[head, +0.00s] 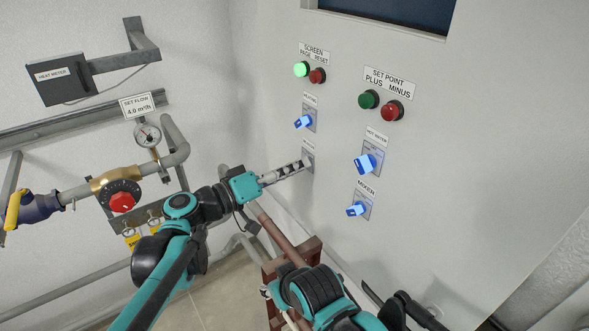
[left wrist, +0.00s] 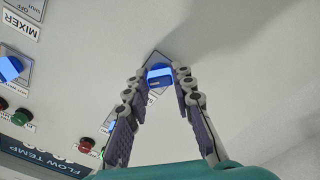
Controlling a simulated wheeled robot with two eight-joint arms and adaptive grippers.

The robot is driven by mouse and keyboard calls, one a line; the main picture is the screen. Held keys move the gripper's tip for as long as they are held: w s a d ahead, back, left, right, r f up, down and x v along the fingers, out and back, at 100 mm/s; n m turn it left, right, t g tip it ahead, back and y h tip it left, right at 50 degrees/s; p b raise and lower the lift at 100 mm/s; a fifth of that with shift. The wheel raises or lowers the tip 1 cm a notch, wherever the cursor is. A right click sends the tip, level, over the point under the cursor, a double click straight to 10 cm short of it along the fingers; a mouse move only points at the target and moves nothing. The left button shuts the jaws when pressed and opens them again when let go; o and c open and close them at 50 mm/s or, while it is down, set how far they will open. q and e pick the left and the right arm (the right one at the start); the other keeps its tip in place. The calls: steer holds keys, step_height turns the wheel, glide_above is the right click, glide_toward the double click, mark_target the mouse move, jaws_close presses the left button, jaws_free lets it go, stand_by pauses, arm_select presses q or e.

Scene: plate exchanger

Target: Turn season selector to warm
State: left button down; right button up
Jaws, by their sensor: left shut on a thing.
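The season selector is most likely the blue knob (left wrist: 160,74) on a small square plate, between the fingertips of my left gripper (left wrist: 160,82) in the left wrist view. The fingers stand on either side of the knob and close on it. In the head view my left gripper (head: 306,162) reaches the cabinet at the lowest control of the left column. There the fingers hide the knob, and the label is too small to read. I cannot read which position the knob points to. My right gripper is not in clear view.
On the cabinet (head: 470,180) are more blue knobs: one above my gripper (head: 303,121), the hot water knob (head: 365,163) and the mixer knob (head: 356,209). Green and red buttons (head: 393,110) sit above. Pipes with a gauge (head: 147,135) run along the left wall.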

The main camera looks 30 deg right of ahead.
arm_select(q)
steer(key=shift+f+m, duration=0.1)
steer(key=shift+m, duration=0.4)
steer(key=c, duration=1.3)
jaws_free()
steer(key=a, duration=0.8)
steer(key=s+a, duration=0.1)
steer(key=a, duration=0.3)
